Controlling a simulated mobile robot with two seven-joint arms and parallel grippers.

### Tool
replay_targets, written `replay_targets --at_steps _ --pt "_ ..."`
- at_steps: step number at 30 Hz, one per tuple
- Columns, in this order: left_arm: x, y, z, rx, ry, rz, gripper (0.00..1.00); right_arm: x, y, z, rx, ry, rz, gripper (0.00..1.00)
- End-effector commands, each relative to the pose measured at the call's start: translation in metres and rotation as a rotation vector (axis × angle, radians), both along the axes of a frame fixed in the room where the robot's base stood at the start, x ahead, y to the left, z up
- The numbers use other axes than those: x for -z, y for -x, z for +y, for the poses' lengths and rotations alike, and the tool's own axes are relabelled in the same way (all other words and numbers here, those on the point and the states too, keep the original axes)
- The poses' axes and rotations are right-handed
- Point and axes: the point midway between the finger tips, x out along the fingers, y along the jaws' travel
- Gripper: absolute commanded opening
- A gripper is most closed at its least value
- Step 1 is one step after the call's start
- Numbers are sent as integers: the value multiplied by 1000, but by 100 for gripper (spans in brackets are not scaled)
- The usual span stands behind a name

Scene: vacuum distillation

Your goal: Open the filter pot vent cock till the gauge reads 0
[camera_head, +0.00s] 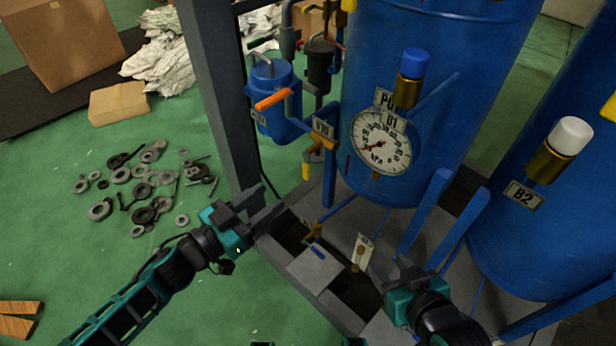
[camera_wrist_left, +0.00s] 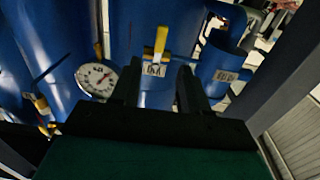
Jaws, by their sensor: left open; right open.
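A small blue pot (camera_head: 275,108) stands left of the large blue vessel. An orange lever handle (camera_head: 272,100) shows in front of it, near a tag (camera_head: 323,128). I cannot tell for certain whether this lever is the vent cock. The round white gauge (camera_head: 375,156) is on the large vessel, its red needle pointing lower left; its numbers are too small to read. My left gripper (camera_head: 266,204) is open and empty, below and apart from the lever. The left wrist view shows a yellow handle (camera_wrist_left: 161,40) above a tag (camera_wrist_left: 153,70), beyond the fingers. My right gripper (camera_head: 411,272) is open, low at right.
A dark upright post (camera_head: 217,90) stands left of the pot. A yellow handle (camera_head: 306,170) hangs below the tag. Vessel B2 (camera_head: 520,230) is at right.

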Motion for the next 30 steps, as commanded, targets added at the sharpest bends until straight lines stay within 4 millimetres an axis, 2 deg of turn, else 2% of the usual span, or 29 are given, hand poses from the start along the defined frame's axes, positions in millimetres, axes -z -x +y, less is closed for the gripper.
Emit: replay_targets --at_steps 12,18,23,30 --pt "-1 -56 -57 0 5 -2 45 17 1 1 4 -6 2 49" --pt "0 -78 -78 -1 4 -1 45 26 2 1 8 -9 7 49" --pt "-1 -86 -87 -1 3 1 45 28 3 2 9 -11 10 49" --pt "-1 -87 -88 -2 2 2 45 25 2 2 8 -13 8 49"
